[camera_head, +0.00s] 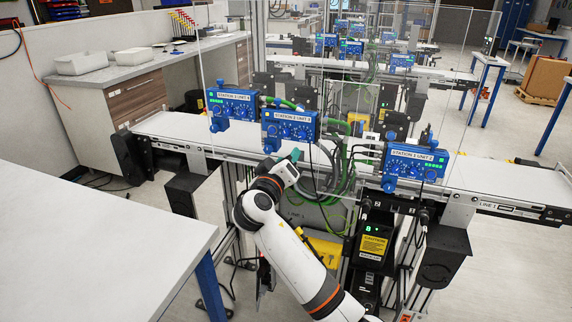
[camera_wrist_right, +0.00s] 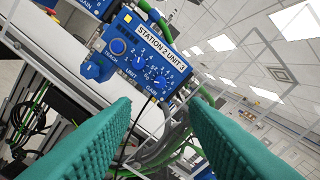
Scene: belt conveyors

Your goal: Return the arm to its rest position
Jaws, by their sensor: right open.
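My right arm reaches up from the bottom of the head view. Its gripper (camera_head: 293,156) is just below the middle blue control box (camera_head: 290,130) at the conveyor's near side. In the wrist view the two teal fingers of the right gripper (camera_wrist_right: 160,103) stand wide apart with nothing held between them. My left gripper is in neither view.
A left blue box (camera_head: 233,108) and a right blue box (camera_head: 414,164) are mounted along the conveyor (camera_head: 182,128). Green cables (camera_head: 345,170) hang close right of the gripper. A white table (camera_head: 90,240) stands at left. A black caution-labelled unit (camera_head: 371,246) is right of my forearm.

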